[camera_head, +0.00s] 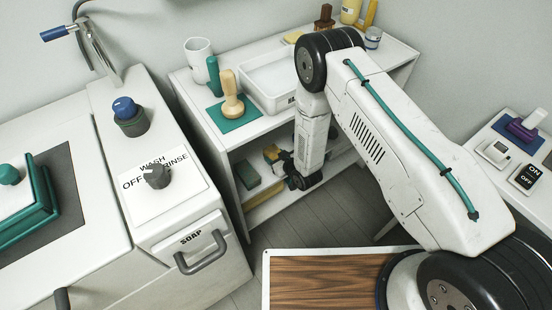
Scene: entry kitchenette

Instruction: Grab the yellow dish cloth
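A yellow item (271,153), which may be the dish cloth, shows inside the open lower part of the white shelf unit, right beside the dark end of my arm. It is small and partly covered, so I cannot tell whether it is held. My gripper (284,166) is at the shelf opening, pointing in and to the left. Its fingers are dark and blurred against the shadow, and I cannot tell whether they are open or shut. Another flat yellow piece (293,37) lies on the unit's top at the back.
The white shelf unit (197,113) carries a white tray, a cup, a wooden brush on a green mat and bottles. A green block (247,175) sits inside, left of my gripper. A white washer with knobs (190,230) stands at left. Floor shows in front of the unit.

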